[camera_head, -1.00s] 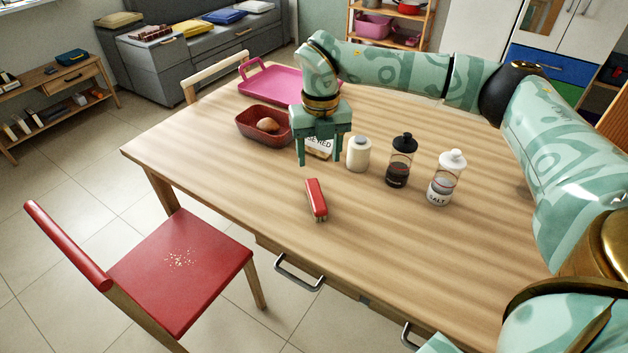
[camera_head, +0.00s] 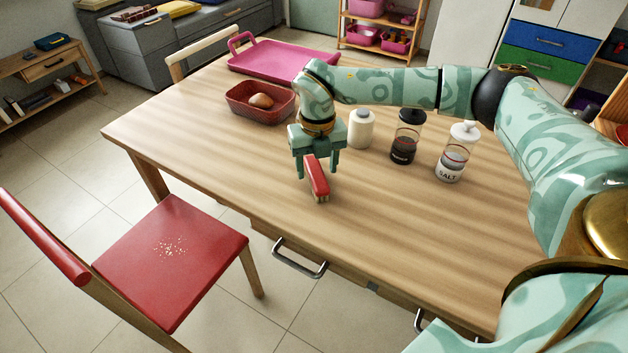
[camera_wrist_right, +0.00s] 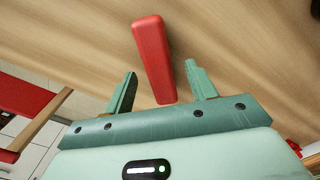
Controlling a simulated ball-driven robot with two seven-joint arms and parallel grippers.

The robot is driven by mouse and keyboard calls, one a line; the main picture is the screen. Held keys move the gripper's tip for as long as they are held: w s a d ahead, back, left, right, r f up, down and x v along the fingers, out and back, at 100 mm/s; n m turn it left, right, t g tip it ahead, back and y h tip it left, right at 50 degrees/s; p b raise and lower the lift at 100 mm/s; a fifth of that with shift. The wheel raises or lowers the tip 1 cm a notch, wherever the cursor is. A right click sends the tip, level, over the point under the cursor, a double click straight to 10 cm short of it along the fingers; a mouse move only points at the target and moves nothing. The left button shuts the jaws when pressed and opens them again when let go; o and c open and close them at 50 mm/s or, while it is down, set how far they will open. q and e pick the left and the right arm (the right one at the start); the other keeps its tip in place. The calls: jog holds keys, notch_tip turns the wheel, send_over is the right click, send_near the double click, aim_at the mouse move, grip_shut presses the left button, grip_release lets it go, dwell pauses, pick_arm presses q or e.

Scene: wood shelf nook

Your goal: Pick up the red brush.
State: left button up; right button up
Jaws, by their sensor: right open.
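The red brush (camera_head: 316,177) lies on the wooden table, with pale bristles showing at its near end. My right gripper (camera_head: 318,170) is low over the table at the brush's far end, its fingers open to either side. In the right wrist view the brush (camera_wrist_right: 153,58) points up and away, its lower end between the two open fingertips of the gripper (camera_wrist_right: 161,72). I cannot tell whether a finger touches it. My left gripper is not in view.
A white bottle (camera_head: 361,129), a pepper shaker (camera_head: 406,139) and a salt shaker (camera_head: 455,154) stand right of the gripper. A red dish (camera_head: 247,112) with a bread roll (camera_head: 261,101) and a pink tray (camera_head: 275,59) are behind. A red chair (camera_head: 165,250) with crumbs stands at the left front.

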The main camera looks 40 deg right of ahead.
aim_at(316, 171)
notch_tip(316, 171, down, 3)
jog(key=shift+w+f+b, duration=0.1)
jog(key=shift+w+b, duration=0.05)
jog(key=shift+b, duration=0.25)
jog(key=shift+r, duration=0.25)
jog(key=c, duration=1.1)
jog(key=shift+r, duration=0.1)
